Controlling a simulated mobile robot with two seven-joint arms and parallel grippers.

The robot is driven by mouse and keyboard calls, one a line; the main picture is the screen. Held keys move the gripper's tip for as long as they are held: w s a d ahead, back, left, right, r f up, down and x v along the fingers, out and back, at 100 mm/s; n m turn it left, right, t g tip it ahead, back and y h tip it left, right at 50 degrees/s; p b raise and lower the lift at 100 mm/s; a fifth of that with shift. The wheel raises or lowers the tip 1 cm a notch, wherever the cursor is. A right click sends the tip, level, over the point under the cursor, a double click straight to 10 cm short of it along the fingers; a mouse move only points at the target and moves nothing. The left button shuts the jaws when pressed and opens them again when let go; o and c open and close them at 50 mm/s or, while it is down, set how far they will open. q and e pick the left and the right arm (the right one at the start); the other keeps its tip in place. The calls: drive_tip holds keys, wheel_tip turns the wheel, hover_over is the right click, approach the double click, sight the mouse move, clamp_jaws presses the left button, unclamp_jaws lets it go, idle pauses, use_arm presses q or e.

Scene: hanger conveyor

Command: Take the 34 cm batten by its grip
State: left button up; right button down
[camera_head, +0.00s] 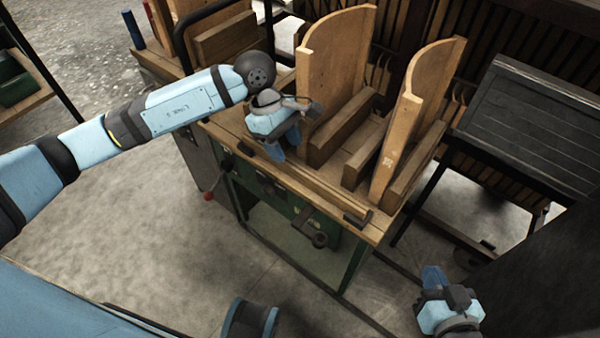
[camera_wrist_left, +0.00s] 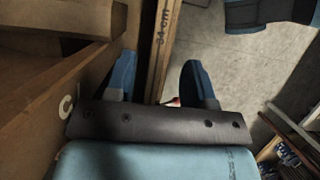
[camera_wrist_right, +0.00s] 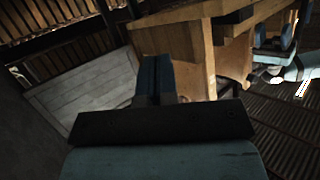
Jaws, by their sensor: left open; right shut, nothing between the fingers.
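The 34 cm batten (camera_wrist_left: 158,62) is a pale wooden strip with "34 cm" printed on it in the left wrist view. In the head view, a long thin strip (camera_head: 318,188) along the bench's front edge appears to be it. My left gripper (camera_head: 277,153) is open over the front left of the bench. In the left wrist view its two blue fingers (camera_wrist_left: 160,78) stand apart, one on each side of the batten's line; contact cannot be told. The batten's grip is not clearly visible. My right gripper (camera_head: 433,275) is shut and empty, low to the right of the bench.
The wooden workbench (camera_head: 375,232) carries two tall curved wooden panels (camera_head: 335,60) (camera_head: 410,120) and thick blocks behind the strip. A vise handle (camera_head: 318,238) juts from its front. A dark slatted table (camera_head: 530,125) stands at right.

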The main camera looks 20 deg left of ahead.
sight(300, 168)
use_arm(q)
drive_tip(key=shift+s+d, duration=0.15)
drive_tip(key=shift+d, duration=0.3)
drive_tip(key=x, duration=0.2)
drive_tip(key=b+x, duration=0.1)
drive_tip(key=x, duration=0.1)
drive_tip(key=shift+s+d+f, duration=0.15)
drive_tip(key=shift+d+f, duration=0.1)
drive_tip(key=shift+d, duration=0.2)
drive_tip(key=shift+d+f, duration=0.1)
drive_tip(key=shift+f, duration=0.1)
clamp_jaws()
use_arm(e)
drive_tip(key=shift+w+a+r+t+y, duration=0.15)
drive_tip(key=shift+w+a+r+t, duration=0.1)
drive_tip(key=shift+r, duration=0.2)
drive_tip(key=shift+w+a+r+t+y, duration=0.15)
drive_tip(key=shift+w+a+r+t, duration=0.1)
drive_tip(key=shift+r, duration=0.2)
